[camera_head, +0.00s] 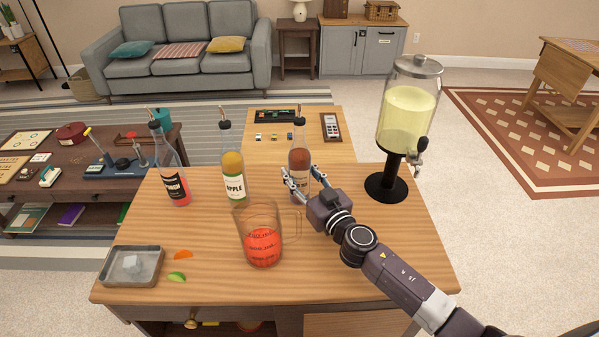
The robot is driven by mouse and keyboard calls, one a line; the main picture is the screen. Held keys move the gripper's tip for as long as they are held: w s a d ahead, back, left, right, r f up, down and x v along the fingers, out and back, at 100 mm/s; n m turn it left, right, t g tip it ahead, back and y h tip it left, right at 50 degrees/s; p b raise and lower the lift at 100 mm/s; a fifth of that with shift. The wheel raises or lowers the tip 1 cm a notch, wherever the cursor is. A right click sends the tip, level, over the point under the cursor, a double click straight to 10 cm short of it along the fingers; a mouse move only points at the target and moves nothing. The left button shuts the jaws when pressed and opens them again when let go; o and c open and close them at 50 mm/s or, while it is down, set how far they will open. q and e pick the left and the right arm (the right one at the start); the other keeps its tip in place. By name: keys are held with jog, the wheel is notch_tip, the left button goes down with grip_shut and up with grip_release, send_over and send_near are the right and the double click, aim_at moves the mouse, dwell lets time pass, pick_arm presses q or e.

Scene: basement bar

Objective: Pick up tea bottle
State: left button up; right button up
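The bottle with brown-red liquid (299,161), which looks like the tea bottle, stands upright near the back of the wooden counter. Its label is hidden or too small to read. My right gripper (304,178) is at the bottle's lower half, with one finger on each side of it. I cannot tell whether the fingers press on the glass or stand apart from it. My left gripper is not in view.
An APPLE bottle (234,177) and a bottle of red liquid (171,175) stand to the left. A measuring jug (262,246) is in front. A drink dispenser (405,115) stands to the right. The counter's front right is bare beside my arm.

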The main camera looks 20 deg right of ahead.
grip_shut()
jog(key=shift+r, duration=0.15)
jog(key=shift+r, duration=0.1)
